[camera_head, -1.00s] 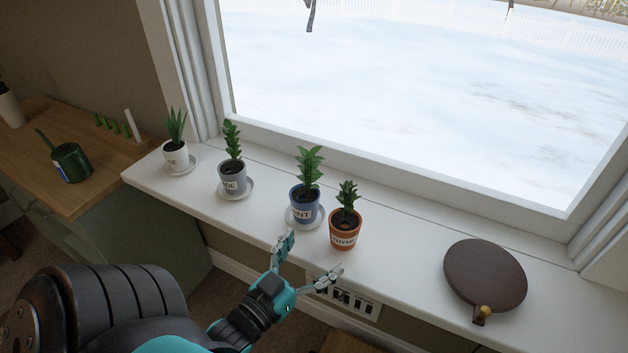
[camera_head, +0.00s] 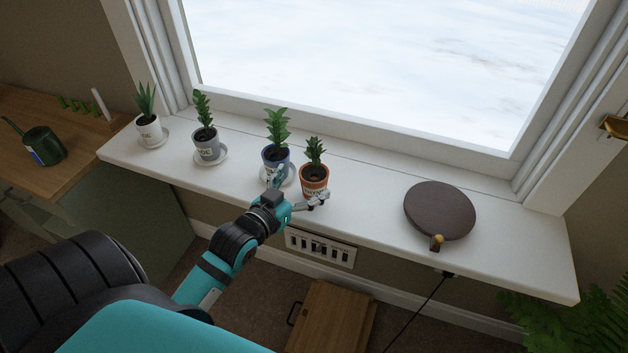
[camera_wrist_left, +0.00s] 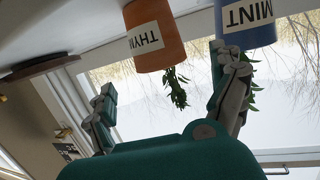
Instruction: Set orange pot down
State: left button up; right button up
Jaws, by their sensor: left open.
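The orange pot (camera_head: 314,184) with a "THYM" label and a small green plant stands upright on the white windowsill (camera_head: 370,218), with no saucer visible under it. It also shows upside down in the wrist view (camera_wrist_left: 153,32). My left gripper (camera_head: 299,189) is open in front of the pot. One finger is on the side towards the blue pot, the other at the right side. In the wrist view the gripper (camera_wrist_left: 166,92) has the orange pot between its spread fingers, and contact is not clear. My right gripper is not in view.
The blue "MINT" pot (camera_head: 275,158) on a saucer stands close left of the orange pot, near my finger. A grey pot (camera_head: 207,146) and a white pot (camera_head: 149,131) stand further left. A round dark board (camera_head: 440,211) lies right. The sill between is clear.

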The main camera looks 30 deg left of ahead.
aim_at(314, 173)
pick_arm(q)
jog(key=shift+w+f, duration=0.2)
jog(key=shift+w, duration=0.45)
jog(key=w, duration=0.1)
jog(key=w+f, duration=0.1)
jog(key=w, duration=0.2)
jog(key=shift+a+f+p, duration=0.15)
jog(key=shift+f+p, duration=0.1)
jog(key=shift+p, duration=0.05)
jog(key=shift+w, duration=0.3)
jog(key=shift+c, duration=0.4)
jog(key=c, duration=1.4)
jog(key=shift+c, duration=1)
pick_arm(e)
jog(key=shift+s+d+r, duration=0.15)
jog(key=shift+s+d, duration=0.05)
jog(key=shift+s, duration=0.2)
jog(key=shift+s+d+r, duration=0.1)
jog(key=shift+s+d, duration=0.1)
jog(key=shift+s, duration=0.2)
pick_arm(q)
jog(key=shift+r, duration=0.1)
